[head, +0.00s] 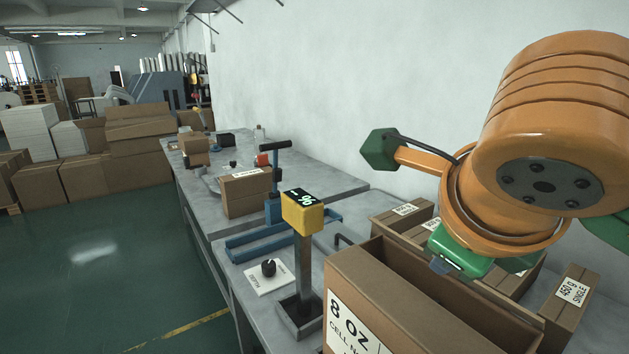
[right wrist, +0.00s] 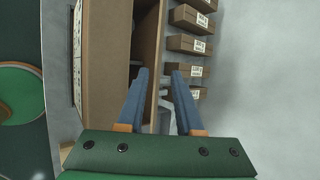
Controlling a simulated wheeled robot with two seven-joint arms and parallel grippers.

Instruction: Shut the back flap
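The large brown carton (head: 385,300) stands at the bottom right of the head view, with "8 OZ" printed on a white label on its side. Its top is open and its inside is dark. It also shows in the right wrist view (right wrist: 105,55), left of and partly under the fingers. I cannot tell clearly which panel is the back flap. My right gripper (head: 441,265) is above the carton's far side. In the right wrist view its two blue fingers (right wrist: 161,76) are apart, with nothing gripped between them. My left gripper is not in view.
Several small labelled boxes (right wrist: 190,45) lie in a row behind the carton, near the wall. A yellow display (head: 302,212) on a post stands left of the carton. A dial plate (head: 268,280) and a brown box (head: 246,195) are on the grey bench.

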